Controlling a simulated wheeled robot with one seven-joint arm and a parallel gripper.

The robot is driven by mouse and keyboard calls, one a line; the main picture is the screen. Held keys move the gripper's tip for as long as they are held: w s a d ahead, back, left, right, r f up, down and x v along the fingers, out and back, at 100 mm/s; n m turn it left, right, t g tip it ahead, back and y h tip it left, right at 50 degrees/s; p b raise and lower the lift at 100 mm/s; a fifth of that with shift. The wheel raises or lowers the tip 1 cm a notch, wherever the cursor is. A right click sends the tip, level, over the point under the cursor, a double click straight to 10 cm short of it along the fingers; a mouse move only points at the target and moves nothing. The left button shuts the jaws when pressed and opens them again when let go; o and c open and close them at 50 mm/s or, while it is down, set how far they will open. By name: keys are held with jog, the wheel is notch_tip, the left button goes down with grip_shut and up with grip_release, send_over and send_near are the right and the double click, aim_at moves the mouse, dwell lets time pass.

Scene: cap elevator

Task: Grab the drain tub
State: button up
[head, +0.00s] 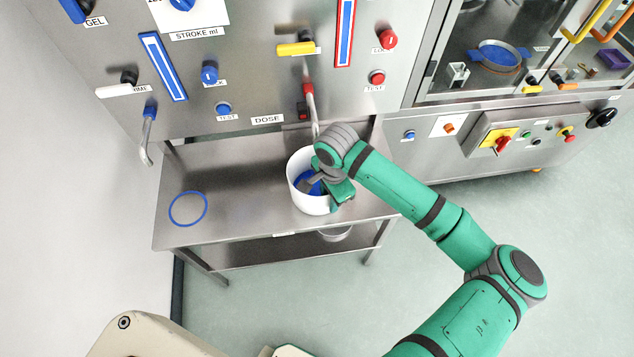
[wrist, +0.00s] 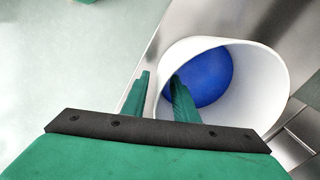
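The drain tub (head: 311,205) is a round white tub with a blue inside bottom. It stands on the steel bench under the red-handled spout, near the front right edge. In the wrist view the tub (wrist: 262,85) fills the upper right, with its open mouth showing. My gripper (wrist: 160,88) is at the tub's near wall, with one finger outside the wall and the other inside the mouth. A gap shows between the fingers, so it looks open around the wall. In the head view my gripper (head: 338,188) partly hides the tub's right side.
The steel bench (head: 235,190) has a blue ring (head: 188,208) on its left part and free room between. The dosing panel (head: 250,60) with levers and knobs rises behind. A red-handled spout (head: 312,105) hangs close above the tub. A steel cabinet (head: 430,150) stands at right.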

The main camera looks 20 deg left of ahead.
jog(key=shift+f, duration=0.5)
grip_shut()
jog(key=shift+r, duration=0.15)
jog(key=shift+r, duration=0.65)
jog(key=s+d+r, duration=0.9)
jog(key=d+r, duration=0.1)
jog(key=r, duration=0.1)
jog(key=shift+d+r, duration=0.25)
jog(key=shift+d, duration=0.05)
